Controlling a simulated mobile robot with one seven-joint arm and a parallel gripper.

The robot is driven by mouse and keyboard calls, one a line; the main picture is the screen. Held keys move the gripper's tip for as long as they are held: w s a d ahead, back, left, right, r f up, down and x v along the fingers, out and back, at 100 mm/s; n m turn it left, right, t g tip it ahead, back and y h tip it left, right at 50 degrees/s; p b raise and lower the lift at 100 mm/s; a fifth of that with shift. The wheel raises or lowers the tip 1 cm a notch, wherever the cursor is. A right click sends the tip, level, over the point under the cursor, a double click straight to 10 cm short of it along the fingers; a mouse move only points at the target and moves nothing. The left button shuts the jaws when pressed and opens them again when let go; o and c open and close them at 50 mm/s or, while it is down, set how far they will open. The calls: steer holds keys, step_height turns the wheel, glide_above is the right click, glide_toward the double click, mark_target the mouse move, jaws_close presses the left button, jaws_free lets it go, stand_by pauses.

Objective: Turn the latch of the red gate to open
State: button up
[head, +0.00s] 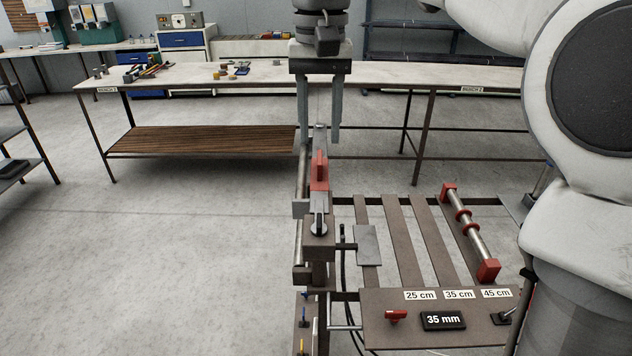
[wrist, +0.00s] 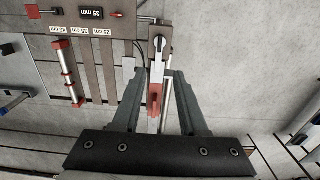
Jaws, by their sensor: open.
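The red gate piece (head: 319,171) stands upright on the narrow machine head, in the middle of the head view. It also shows in the wrist view (wrist: 155,96), between my fingers as seen from above. A grey lever with a rounded dark end (head: 319,226), which may be the latch, lies just in front of it; it shows in the wrist view too (wrist: 159,45). My gripper (head: 320,138) points down with its fingers apart and nothing held. Its fingertips look to be above and behind the red piece; the exact gap cannot be told.
A slatted rack (head: 397,240) with a red-ended steel rod (head: 470,232) lies to the right. A front panel (head: 378,334) carries a red knob (head: 396,316), length labels and a 35 mm display (head: 444,320). A long workbench (head: 400,78) stands behind.

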mark_target(319, 219)
step_height(319, 219, down, 17)
steer(key=shift+s+f+b, duration=0.1)
steer(key=shift+s+b, duration=0.05)
steer(key=shift+b, duration=0.3)
jaws_close()
stand_by(1.4)
